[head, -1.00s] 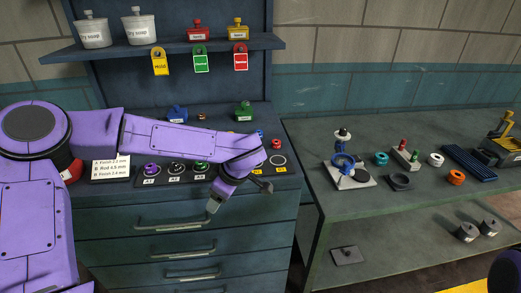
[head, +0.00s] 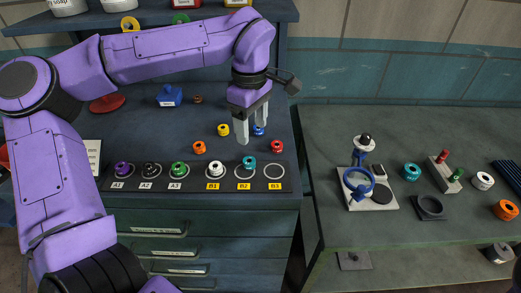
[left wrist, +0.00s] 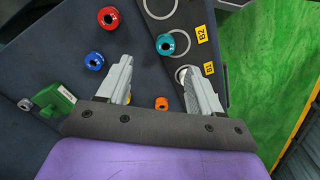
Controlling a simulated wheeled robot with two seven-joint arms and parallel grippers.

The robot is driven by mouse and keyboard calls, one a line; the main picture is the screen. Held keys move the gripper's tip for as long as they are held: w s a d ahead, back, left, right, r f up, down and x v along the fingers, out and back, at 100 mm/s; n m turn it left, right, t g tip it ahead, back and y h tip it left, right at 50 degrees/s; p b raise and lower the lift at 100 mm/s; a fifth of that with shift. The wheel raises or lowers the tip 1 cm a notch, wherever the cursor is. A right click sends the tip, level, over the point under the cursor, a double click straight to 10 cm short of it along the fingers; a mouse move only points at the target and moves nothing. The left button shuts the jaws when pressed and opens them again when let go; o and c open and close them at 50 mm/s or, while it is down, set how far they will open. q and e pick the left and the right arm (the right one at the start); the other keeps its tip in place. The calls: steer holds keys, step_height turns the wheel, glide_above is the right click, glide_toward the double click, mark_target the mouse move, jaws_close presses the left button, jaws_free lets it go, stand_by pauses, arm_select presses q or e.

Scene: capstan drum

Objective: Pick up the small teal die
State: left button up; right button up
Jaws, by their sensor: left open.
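A small teal ring-shaped die (head: 249,162) sits at spot B2 of the dark marked strip on the cabinet top, overlapping the back of its white ring. It also shows in the left wrist view (left wrist: 165,44), beyond and between the fingertips. A second teal ring-shaped piece (head: 411,172) lies on the right table and looks about as small. My left gripper (head: 252,132) is open and empty, pointing down above the cabinet top, just behind the die at B2 in the head view. Its fingers (left wrist: 156,66) touch nothing that I can see. My right gripper is out of view.
A white die (head: 215,168) sits at B1, beside the teal one. Spot B3 (head: 274,171) is an empty ring. Red (head: 277,146), blue (head: 258,130), orange (head: 199,147) and yellow (head: 223,129) pieces lie close behind the strip. A shelf (head: 60,25) overhangs at the back.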

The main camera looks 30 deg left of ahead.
mark_target(250, 161)
arm_select(q)
steer(key=f, duration=0.1)
steer(key=s+f, duration=0.1)
steer(key=f, duration=0.2)
steer(key=shift+s, duration=0.25)
steer(key=f, duration=0.1)
steer(key=f+p, duration=0.1)
steer(key=f, duration=0.3)
steer(key=shift+w+a+f+p, duration=0.1)
steer(key=shift+w+p, duration=0.2)
steer(key=shift+s+f, duration=0.15)
steer(key=shift+f, duration=0.1)
jaws_close()
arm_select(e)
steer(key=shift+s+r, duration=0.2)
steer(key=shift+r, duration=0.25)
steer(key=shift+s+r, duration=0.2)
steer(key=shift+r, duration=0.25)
